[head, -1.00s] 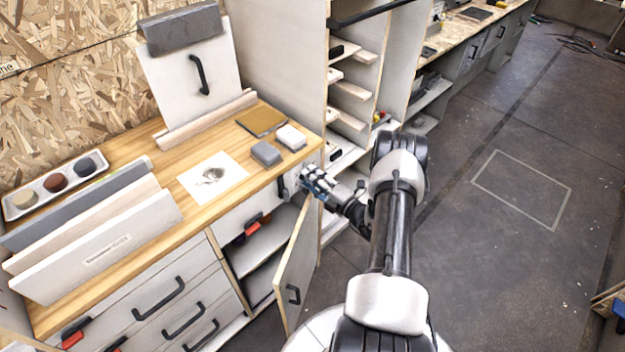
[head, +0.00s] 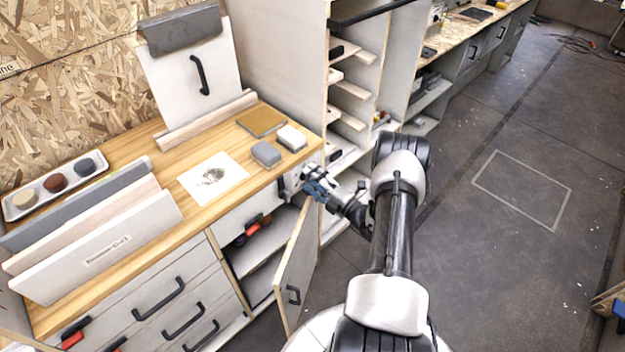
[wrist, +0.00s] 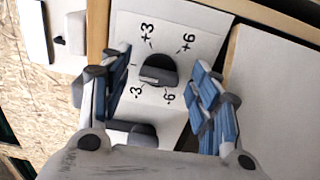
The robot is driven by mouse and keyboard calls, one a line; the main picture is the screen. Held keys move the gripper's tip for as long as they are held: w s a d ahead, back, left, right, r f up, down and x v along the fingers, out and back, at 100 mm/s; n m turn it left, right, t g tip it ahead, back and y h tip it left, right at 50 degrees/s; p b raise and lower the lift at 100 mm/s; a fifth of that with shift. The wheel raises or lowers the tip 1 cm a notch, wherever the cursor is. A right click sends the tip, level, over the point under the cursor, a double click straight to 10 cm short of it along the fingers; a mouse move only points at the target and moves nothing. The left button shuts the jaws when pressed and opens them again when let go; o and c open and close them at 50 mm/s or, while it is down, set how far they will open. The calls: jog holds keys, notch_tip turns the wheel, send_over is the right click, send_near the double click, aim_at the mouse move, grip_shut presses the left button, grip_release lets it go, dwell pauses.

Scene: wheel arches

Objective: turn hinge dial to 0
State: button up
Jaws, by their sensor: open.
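The hinge dial (wrist: 158,70) is a dark round knob on a white plate (wrist: 205,28) marked +3, +6, -3 and -6, seen in the wrist view. A grey bar with a light edge crosses the knob's lower left part. My gripper (wrist: 168,92) is open, with one blue-padded finger on each side of the dial and a visible gap to it on both sides. In the head view my gripper (head: 316,186) is at the right end of the wooden-topped cabinet, where it hides the dial.
An open cabinet door (head: 297,262) hangs just below my gripper. A grey block (head: 266,154) and a white-topped block (head: 291,137) stand on the worktop (head: 215,150) near its corner. Open shelves (head: 350,90) stand behind.

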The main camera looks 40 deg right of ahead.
jog(key=s, duration=1.1)
jog(key=shift+s+d, duration=0.35)
jog(key=shift+d, duration=0.1)
